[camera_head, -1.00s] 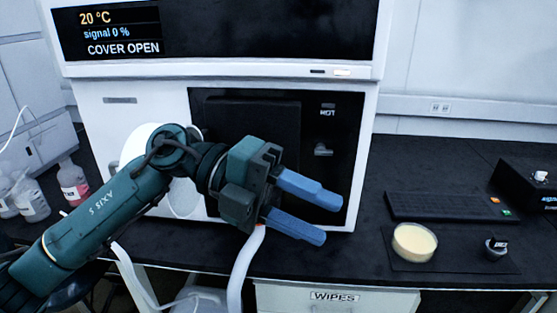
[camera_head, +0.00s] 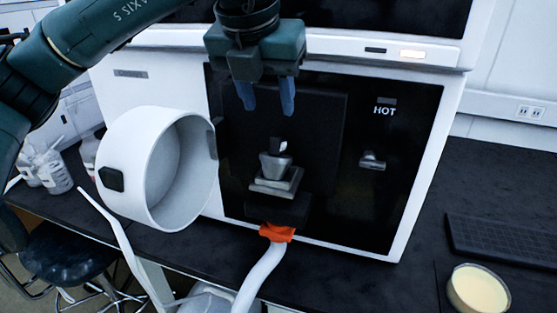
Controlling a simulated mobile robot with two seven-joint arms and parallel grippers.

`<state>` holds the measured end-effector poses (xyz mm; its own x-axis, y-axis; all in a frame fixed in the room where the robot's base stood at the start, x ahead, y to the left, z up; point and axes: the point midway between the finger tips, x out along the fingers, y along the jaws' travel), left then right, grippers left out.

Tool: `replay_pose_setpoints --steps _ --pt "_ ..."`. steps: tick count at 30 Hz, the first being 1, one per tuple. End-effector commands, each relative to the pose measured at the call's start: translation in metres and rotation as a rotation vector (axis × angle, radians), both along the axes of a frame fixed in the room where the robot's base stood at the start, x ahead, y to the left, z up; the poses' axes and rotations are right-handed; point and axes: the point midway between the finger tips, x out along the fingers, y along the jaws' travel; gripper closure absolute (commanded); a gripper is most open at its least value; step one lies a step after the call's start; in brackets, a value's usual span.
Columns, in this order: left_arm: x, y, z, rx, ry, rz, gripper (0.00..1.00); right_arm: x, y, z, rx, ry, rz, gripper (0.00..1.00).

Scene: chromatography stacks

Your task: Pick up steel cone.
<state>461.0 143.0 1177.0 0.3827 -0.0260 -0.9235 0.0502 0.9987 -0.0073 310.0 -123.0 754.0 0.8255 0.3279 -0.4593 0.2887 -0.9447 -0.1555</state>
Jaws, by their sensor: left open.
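The steel cone (camera_head: 275,162) is a small grey metal piece standing upright on a stepped metal base (camera_head: 277,184) at the front of the instrument's black panel. My left gripper (camera_head: 267,108) is above the cone, fingers pointing down, open and empty. Its blue fingertips are apart from the cone. My right gripper is not in view.
A round white cover (camera_head: 158,170) hangs swung open left of the cone. An orange clamp (camera_head: 277,232) and white hose sit below it. The panel (camera_head: 400,180) carries a latch and a HOT label. A cream-filled dish (camera_head: 478,291) and keyboard (camera_head: 500,240) are at right.

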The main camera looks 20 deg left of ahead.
Motion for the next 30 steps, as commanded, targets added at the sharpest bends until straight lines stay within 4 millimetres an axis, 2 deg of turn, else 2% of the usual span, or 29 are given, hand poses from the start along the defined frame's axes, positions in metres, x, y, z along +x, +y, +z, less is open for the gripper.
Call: replay_pose_setpoints --steps 3,11,19,23,29,30 --pt "0.008 0.000 -0.020 0.001 0.003 -0.001 0.56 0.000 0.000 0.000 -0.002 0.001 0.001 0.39" --pt "0.015 -0.001 -0.039 0.000 0.002 -0.002 0.56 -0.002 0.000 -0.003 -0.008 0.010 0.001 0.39" --pt "0.025 -0.002 -0.076 -0.001 0.003 -0.002 0.56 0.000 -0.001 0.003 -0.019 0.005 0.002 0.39" --pt "0.028 -0.003 -0.084 -0.002 0.002 -0.002 0.56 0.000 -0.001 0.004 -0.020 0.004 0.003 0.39" --pt "0.029 -0.003 -0.084 -0.003 0.001 -0.003 0.56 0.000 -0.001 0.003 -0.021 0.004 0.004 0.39" --pt "0.029 -0.003 -0.084 -0.003 0.001 -0.003 0.59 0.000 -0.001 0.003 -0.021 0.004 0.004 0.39"
